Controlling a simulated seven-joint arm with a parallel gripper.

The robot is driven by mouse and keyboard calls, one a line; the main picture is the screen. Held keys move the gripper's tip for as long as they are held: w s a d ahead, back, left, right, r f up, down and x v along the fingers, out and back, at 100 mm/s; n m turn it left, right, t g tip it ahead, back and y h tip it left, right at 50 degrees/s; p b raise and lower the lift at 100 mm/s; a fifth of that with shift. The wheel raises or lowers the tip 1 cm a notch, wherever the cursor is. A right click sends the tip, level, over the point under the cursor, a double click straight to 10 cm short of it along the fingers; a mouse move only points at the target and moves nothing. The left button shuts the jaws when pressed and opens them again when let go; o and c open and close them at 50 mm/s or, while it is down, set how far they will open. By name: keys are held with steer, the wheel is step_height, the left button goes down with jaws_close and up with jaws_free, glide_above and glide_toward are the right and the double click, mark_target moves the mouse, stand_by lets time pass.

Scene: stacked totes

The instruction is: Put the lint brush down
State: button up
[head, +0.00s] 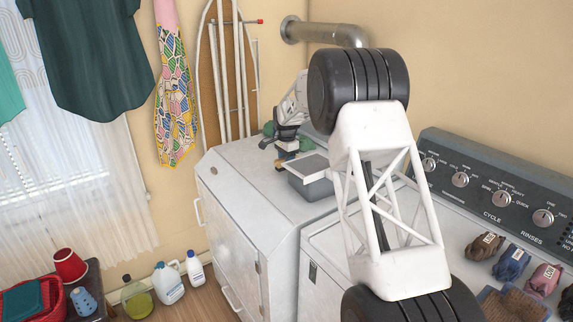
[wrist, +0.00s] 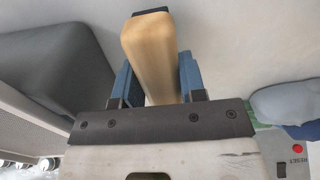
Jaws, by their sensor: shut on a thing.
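The lint brush (wrist: 148,45), with a pale wooden body and a dark strip at its far end, is between the blue fingers of my gripper (wrist: 157,78) in the wrist view. My gripper is shut on it. In the head view my gripper (head: 287,146) is over the white machine top at the back, just left of and behind a grey tote, and only a small part of the brush (head: 281,155) shows below it. I cannot tell whether the brush touches the surface.
A green item (head: 268,129) lies behind. The white machine top (head: 240,165) is bare to the left. Several bundled gloves (head: 512,262) lie on the washer.

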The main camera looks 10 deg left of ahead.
steer(key=shift+f, duration=0.8)
steer(key=shift+f, duration=0.1)
steer(key=o, duration=1)
steer(key=shift+c, duration=0.2)
step_height(320, 180, up, 12)
steer(key=shift+r, duration=0.15)
stand_by(0.4)
